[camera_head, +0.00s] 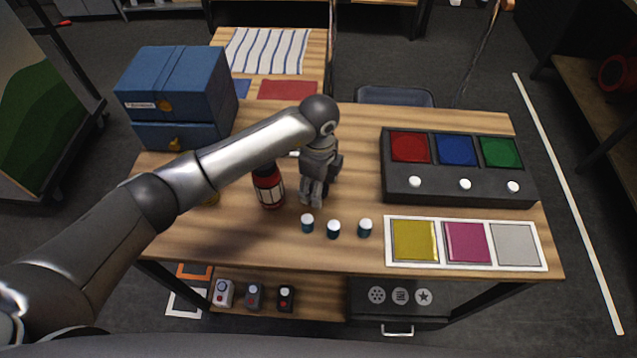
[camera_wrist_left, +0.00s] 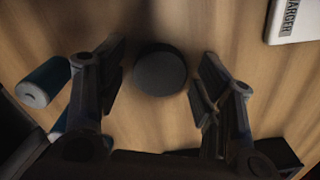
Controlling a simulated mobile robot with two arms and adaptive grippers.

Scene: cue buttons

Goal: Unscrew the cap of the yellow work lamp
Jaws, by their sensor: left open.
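My left gripper (camera_head: 312,203) points down over the table, just right of a red lamp-like cylinder (camera_head: 268,190) with a pale label. In the left wrist view the gripper (camera_wrist_left: 158,100) is open, with a dark round top (camera_wrist_left: 160,70) between and slightly beyond its fingers. The fingers appear apart from it. I cannot tell the colour of the body under this top. My right gripper is not in view.
A dark console (camera_head: 455,190) with coloured panels and a white-framed tray of coloured squares (camera_head: 464,268) are at the right. Blue boxes (camera_head: 178,85) stand at the back left. The table's back middle is clear.

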